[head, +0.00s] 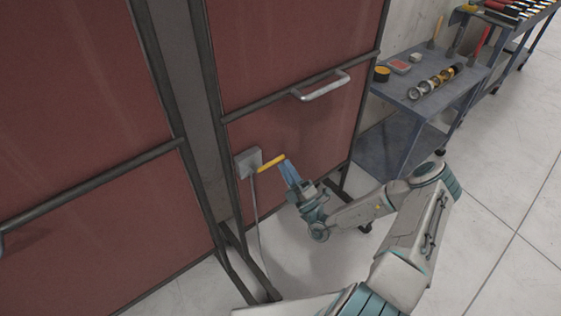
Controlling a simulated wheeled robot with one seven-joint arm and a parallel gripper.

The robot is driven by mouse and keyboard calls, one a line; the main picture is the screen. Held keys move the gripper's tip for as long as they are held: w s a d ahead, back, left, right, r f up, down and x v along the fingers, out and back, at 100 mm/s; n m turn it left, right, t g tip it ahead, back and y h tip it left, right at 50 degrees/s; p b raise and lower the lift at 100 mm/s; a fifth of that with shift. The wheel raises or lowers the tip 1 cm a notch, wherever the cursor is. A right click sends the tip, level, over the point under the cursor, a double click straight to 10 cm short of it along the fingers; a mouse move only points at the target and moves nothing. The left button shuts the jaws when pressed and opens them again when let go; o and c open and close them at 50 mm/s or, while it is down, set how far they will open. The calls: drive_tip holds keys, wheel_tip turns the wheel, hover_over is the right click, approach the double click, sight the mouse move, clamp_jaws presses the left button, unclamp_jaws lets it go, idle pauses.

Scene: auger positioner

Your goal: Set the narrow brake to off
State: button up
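A yellow lever handle (270,163) sticks out to the right from a small grey box (246,161) on the lower part of a red panel. It lies nearly level, its right end slightly higher in the picture. It is the only lever that I see, and no label on it can be read. My gripper (284,164) has blue fingers that point up and left, with their tips at the right end of the yellow handle. I cannot tell whether they touch it or have closed around it.
Red panels (75,90) in dark frames fill the left. A pale bar handle (322,87) sits above the lever. A grey cable (257,225) hangs below the box. A grey cart (425,95) with tools stands at the right. The pale floor (505,235) at the lower right is clear.

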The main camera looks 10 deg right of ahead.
drive_tip(key=b+v, duration=0.1)
drive_tip(key=v, duration=0.8)
drive_tip(key=shift+s+f, duration=0.15)
drive_tip(key=shift+s, duration=0.05)
drive_tip(key=shift+d, duration=0.1)
drive_tip(key=s+a+r+n+g+y, duration=0.1)
drive_tip(key=s+a+r+n+g, duration=0.4)
drive_tip(key=n+g, duration=0.9)
drive_tip(key=s+a+r+n+g+y, duration=0.2)
drive_tip(key=s+a+r+n+g, duration=0.35)
drive_tip(key=n+g, duration=0.85)
drive_tip(key=s+d+r+n+t+h, duration=0.3)
drive_tip(key=r+n+h, duration=0.4)
drive_tip(key=n, duration=0.3)
drive_tip(key=s+d+r+n+t+h+p, duration=0.1)
drive_tip(key=s+d+r+n+t+h, duration=0.3)
drive_tip(key=d+r+n+t+h, duration=0.2)
wheel_tip(320, 180, up, 4)
drive_tip(key=n+h, duration=0.2)
drive_tip(key=n, duration=0.2)
drive_tip(key=shift+s+d+r+p, duration=0.2)
drive_tip(key=shift+s+d+p, duration=0.1)
